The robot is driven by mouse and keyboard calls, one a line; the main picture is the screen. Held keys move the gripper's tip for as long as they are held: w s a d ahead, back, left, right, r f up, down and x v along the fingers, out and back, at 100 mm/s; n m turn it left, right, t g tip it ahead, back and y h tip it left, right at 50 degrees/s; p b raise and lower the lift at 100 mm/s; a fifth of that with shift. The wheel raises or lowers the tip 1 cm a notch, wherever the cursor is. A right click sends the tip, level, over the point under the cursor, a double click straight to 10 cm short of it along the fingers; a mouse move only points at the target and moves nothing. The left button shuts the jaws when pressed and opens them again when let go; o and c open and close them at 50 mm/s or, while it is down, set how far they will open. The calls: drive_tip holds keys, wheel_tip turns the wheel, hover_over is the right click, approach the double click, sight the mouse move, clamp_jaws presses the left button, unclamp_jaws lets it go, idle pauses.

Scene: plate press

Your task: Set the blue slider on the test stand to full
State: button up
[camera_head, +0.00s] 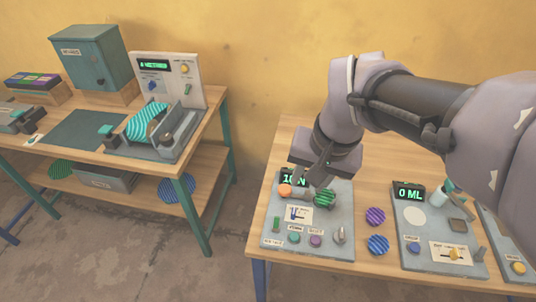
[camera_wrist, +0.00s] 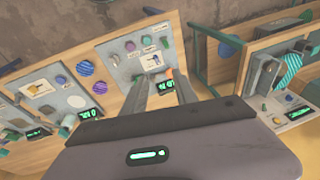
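The stand's green display (camera_head: 293,180) is partly covered by my gripper. My gripper (camera_head: 312,178) is over the back part of this panel, behind the slider and apart from it. In the wrist view its two fingers (camera_wrist: 160,78) are spread with nothing between them.
Around the slider are an orange knob (camera_head: 285,190), a green striped disc (camera_head: 324,198), a teal button (camera_head: 295,238) and a purple button (camera_head: 316,241). Striped discs (camera_head: 376,216) lie right of the panel. Another panel (camera_head: 416,262) reads 0 ML. A second table (camera_head: 215,112) stands left across a gap.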

sight(294, 210)
drive_tip(key=w+f+g+h+p, duration=0.1)
drive_tip(key=w+f+g, duration=0.2)
drive_tip(key=w+f, duration=0.6)
drive_tip(key=shift+n, duration=0.3)
drive_tip(key=f+b, duration=0.2)
drive_tip(key=f, duration=0.3)
drive_tip(key=f+b, duration=0.2)
drive_tip(key=f, duration=0.4)
drive_tip(key=f+b, duration=0.2)
drive_tip(key=f, duration=0.3)
drive_tip(key=shift+w+d+f+b, duration=0.1)
drive_tip(key=shift+w+f+b, duration=0.1)
drive_tip(key=shift+w+b, duration=0.1)
clamp_jaws()
